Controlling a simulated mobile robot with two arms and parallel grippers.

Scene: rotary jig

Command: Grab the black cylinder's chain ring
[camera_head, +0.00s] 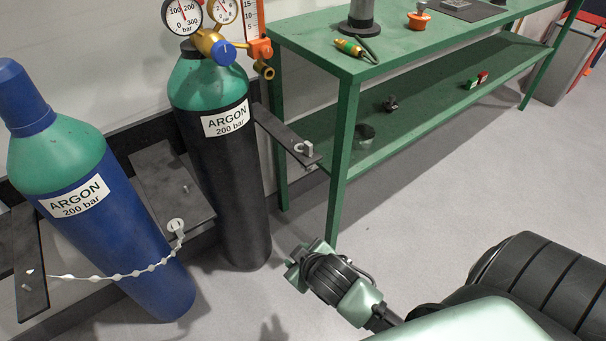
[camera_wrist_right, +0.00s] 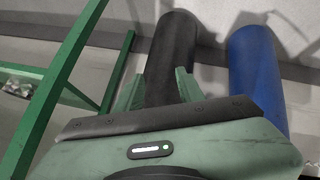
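The black cylinder (camera_head: 225,165) has a green shoulder and an ARGON label and stands upright by the wall. A bracket arm (camera_head: 285,135) projects right of it, with a small pale ring-like fitting (camera_head: 304,148) near its end; I cannot tell whether this is the chain ring. No chain shows across the black cylinder. My right gripper (camera_head: 297,266) is low, in front and right of the cylinder. In the right wrist view, its two green fingers (camera_wrist_right: 158,88) are apart, with the black cylinder (camera_wrist_right: 172,55) beyond them and nothing visibly held. My left gripper is not in view.
A blue cylinder (camera_head: 130,230) leans at left, with a white chain (camera_head: 120,275) across it reaching a ring (camera_head: 176,226) on the middle bracket (camera_head: 165,185). Gauges (camera_head: 183,15) top the black cylinder. A green bench (camera_head: 400,55) stands right. Floor ahead of it is clear.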

